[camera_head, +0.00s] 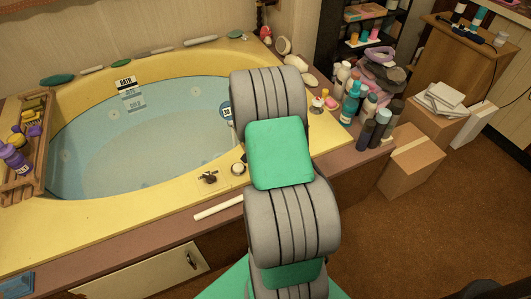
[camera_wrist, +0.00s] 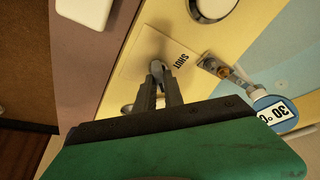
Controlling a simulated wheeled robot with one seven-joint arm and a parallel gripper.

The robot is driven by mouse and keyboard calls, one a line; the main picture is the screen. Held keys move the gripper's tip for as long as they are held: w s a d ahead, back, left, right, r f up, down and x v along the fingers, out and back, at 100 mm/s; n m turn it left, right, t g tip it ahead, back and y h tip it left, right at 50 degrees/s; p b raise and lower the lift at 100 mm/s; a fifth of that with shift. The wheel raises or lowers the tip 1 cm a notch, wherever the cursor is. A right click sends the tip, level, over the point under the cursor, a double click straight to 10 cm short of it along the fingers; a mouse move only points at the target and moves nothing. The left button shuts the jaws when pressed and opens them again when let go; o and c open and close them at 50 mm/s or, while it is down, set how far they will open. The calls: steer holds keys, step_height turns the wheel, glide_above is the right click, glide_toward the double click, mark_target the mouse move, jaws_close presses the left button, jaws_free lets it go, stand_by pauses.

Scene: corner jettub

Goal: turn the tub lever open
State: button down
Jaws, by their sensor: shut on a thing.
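The tub lever (camera_wrist: 157,66) is a small metal handle on a pale plate (camera_wrist: 131,64) marked "SHUT", seen in the wrist view. My gripper (camera_wrist: 159,82) is at this lever, its two dark fingers shut on it. The fingers cover part of the lever, so its exact angle is hard to tell. In the head view my arm hides the lever and my gripper. The yellow corner tub (camera_head: 100,220) holds pale blue water (camera_head: 140,150).
A round "30 °C" tag (camera_wrist: 277,114) and a brass fitting (camera_wrist: 222,70) sit close to my gripper. A round metal fitting (camera_wrist: 212,6) is on the rim. Several bottles (camera_head: 350,102) crowd the ledge right of my arm. A wooden tray (camera_head: 37,150) lies across the tub's left side.

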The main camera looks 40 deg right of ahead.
steer(key=shift+w, duration=0.1)
steer(key=c, duration=1.4)
jaws_free()
steer(key=shift+c, duration=0.2)
steer(key=p+v, duration=0.1)
steer(key=v, duration=0.6)
steer(key=shift+s+a+r+p, duration=0.2)
steer(key=shift+r+p, duration=0.15)
steer(key=a+r+n+t+y+p, duration=0.1)
steer(key=a+r+n+p, duration=0.1)
steer(key=a+r+p, duration=0.55)
steer(key=a+r+n+p, duration=0.25)
steer(key=a+r, duration=0.25)
steer(key=r, duration=0.6)
steer(key=s+a+r+n+y+p, duration=0.1)
steer(key=s+a+r+n+p, duration=0.3)
steer(key=a+r, duration=0.4)
steer(key=s+a+r+n+y+p, duration=0.1)
steer(key=s+a+r+n+p, duration=0.3)
steer(key=a+r, duration=0.4)
steer(key=shift+s+r+y, duration=0.4)
steer(key=shift+s, duration=0.2)
